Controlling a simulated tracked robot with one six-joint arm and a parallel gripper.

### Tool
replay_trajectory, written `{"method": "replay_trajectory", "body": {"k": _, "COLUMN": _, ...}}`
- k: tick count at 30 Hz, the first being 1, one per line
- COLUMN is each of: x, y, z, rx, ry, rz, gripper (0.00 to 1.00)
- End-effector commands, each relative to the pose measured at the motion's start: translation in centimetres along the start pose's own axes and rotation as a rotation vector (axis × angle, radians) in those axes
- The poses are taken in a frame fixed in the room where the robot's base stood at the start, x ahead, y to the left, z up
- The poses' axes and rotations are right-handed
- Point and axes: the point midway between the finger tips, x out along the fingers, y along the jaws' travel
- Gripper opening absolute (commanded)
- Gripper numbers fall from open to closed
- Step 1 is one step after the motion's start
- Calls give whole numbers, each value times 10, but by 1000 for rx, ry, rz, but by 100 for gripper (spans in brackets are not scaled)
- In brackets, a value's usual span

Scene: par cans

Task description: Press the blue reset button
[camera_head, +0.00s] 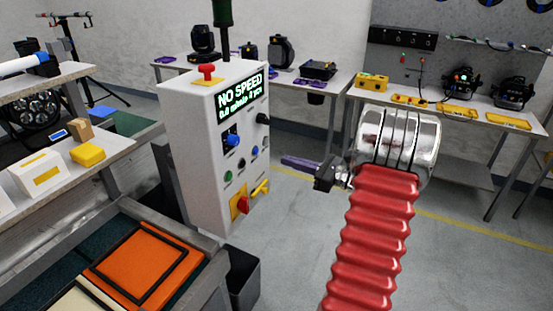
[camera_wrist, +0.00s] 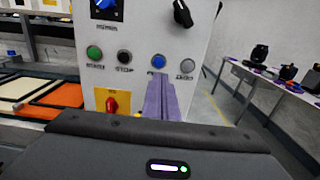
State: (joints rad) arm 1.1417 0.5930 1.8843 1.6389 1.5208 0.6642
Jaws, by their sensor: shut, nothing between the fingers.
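The blue button (camera_wrist: 158,60) is a small round cap on the front of a white control cabinet (camera_wrist: 142,27). It sits in a row with a green, a black and a grey button. The label below it is partly hidden by my fingers. In the head view the blue button (camera_head: 254,151) is small, on the cabinet's (camera_head: 190,130) right-hand face. My gripper (camera_head: 284,160) is shut and empty, its purple fingers pointing at that face from the right, with a gap visible. In the wrist view my gripper's tips (camera_wrist: 160,79) lie just below the blue button.
The cabinet also carries a blue knob (camera_wrist: 103,5), a black knob (camera_wrist: 182,13), a red switch on yellow (camera_wrist: 112,103) and a red top button (camera_head: 207,71). Its display (camera_head: 241,92) reads "NO SPEED".

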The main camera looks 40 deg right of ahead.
Motion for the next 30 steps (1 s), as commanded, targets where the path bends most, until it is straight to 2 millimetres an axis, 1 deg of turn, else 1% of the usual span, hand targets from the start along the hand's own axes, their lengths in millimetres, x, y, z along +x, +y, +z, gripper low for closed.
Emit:
{"method": "replay_trajectory", "body": {"k": 1, "x": -9, "y": -1, "z": 0, "rx": 0, "ry": 1, "rz": -2, "gripper": 0}}
{"method": "replay_trajectory", "body": {"k": 3, "x": -21, "y": -1, "z": 0, "rx": 0, "ry": 1, "rz": -2, "gripper": 0}}
{"method": "replay_trajectory", "body": {"k": 6, "x": -34, "y": 0, "z": 0, "rx": 0, "ry": 0, "rz": 0, "gripper": 0}}
{"method": "replay_trajectory", "body": {"k": 10, "x": -43, "y": 0, "z": 0, "rx": 0, "ry": 1, "rz": 3, "gripper": 0}}
{"method": "replay_trajectory", "body": {"k": 14, "x": -46, "y": 1, "z": 0, "rx": 0, "ry": 1, "rz": 5, "gripper": 0}}
{"method": "replay_trajectory", "body": {"k": 30, "x": -44, "y": 1, "z": 0, "rx": 0, "ry": 1, "rz": 7, "gripper": 0}}
